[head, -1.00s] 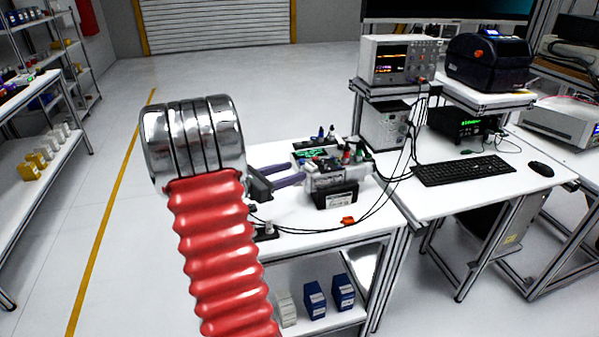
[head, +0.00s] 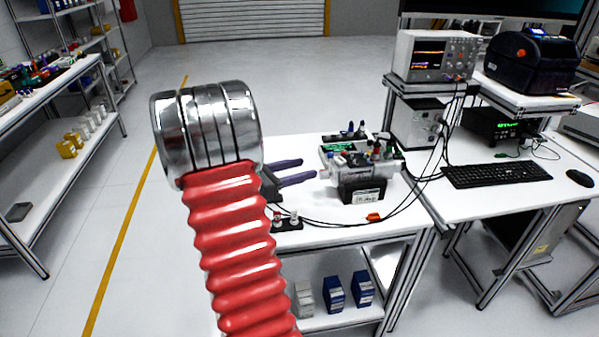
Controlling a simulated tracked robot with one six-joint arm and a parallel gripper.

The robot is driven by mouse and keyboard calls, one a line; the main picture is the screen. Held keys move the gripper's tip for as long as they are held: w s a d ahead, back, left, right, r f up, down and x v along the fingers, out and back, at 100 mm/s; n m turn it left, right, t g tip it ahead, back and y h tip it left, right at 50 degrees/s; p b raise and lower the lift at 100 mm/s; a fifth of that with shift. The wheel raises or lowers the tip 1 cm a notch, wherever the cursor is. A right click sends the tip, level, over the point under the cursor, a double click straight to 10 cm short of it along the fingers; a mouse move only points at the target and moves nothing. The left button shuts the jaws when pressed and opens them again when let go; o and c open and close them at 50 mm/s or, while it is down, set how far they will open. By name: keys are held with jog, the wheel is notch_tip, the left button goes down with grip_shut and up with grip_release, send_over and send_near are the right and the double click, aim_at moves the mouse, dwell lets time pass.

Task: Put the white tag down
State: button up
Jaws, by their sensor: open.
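My gripper (head: 309,170) is open, with its two dark purple fingers apart and nothing seen between them. It is above the white bench (head: 310,236), just left of a grey bin (head: 398,180) of mixed parts. I cannot pick out a separate white tag for certain. A white label (head: 367,196) shows on the front of a black box (head: 350,188) at the bin's near side. My red bellows-covered arm (head: 240,240) and its metal joint hide the bench's left part.
Black cables with an orange connector (head: 374,217) cross the bench front. A small black holder (head: 287,222) stands near the arm. Blue boxes (head: 334,293) sit on the lower shelf.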

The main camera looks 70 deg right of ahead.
jog(key=shift+w, duration=0.1)
dwell(0.3)
jog(key=w+a+r+m+t+y, duration=0.2)
jog(key=w+a+m+t+y, duration=0.1)
jog(key=a, duration=1.5)
jog(key=w+a+r+m+t+y, duration=0.1)
jog(key=w+a+m+t+y, duration=0.2)
jog(key=a, duration=1.5)
jog(key=w+a+r+m+t+y, duration=0.2)
jog(key=a+t+y, duration=0.5)
jog(key=a, duration=1.1)
jog(key=w+m+t, duration=0.1)
jog(key=m+t, duration=0.1)
jog(key=shift+a+r+m, duration=0.35)
jog(key=shift+a+m, duration=0.05)
